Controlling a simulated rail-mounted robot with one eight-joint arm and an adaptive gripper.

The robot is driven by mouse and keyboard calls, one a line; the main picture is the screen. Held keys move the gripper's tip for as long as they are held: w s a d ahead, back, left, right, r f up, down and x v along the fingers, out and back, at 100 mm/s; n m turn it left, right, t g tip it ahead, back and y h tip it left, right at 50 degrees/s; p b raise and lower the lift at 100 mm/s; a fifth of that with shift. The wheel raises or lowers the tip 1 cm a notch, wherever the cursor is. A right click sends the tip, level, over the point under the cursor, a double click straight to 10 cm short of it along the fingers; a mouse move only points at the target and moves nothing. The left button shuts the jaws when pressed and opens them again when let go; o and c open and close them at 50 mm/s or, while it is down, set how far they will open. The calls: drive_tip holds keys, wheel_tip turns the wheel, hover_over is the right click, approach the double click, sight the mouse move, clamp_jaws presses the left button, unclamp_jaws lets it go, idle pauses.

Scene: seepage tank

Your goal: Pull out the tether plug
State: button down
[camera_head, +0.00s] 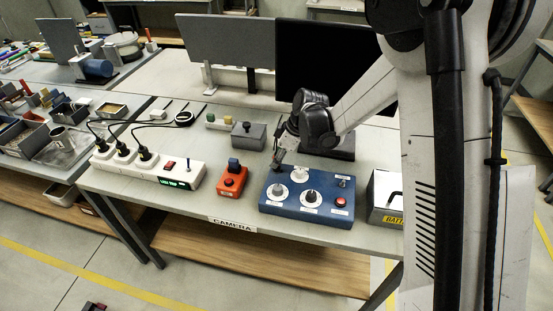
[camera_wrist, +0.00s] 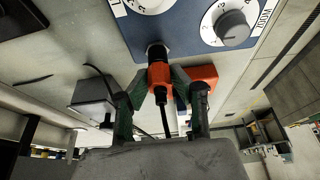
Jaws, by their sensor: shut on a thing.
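The tether plug (camera_wrist: 159,73) has an orange body and a black front end. In the wrist view the black front end meets a round socket on the side of the blue control box (camera_wrist: 185,25), and a thin black cable hangs from the back of the plug. I cannot tell how deep it sits. My gripper (camera_wrist: 160,84) has its two dark fingers closed on either side of the orange body. In the head view my gripper (camera_head: 279,157) is at the back left edge of the blue control box (camera_head: 285,205), and the plug is too small to make out.
An orange button box (camera_head: 232,182) and a white power strip (camera_head: 150,165) with several plugs stand left of the control box. A grey box (camera_head: 248,136) is behind. A battery case (camera_head: 385,197) stands right. Monitors (camera_head: 228,42) line the back.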

sight(276, 153)
drive_tip(key=shift+r, duration=0.3)
drive_tip(key=shift+r+p, duration=1.15)
drive_tip(key=shift+r, duration=1.4)
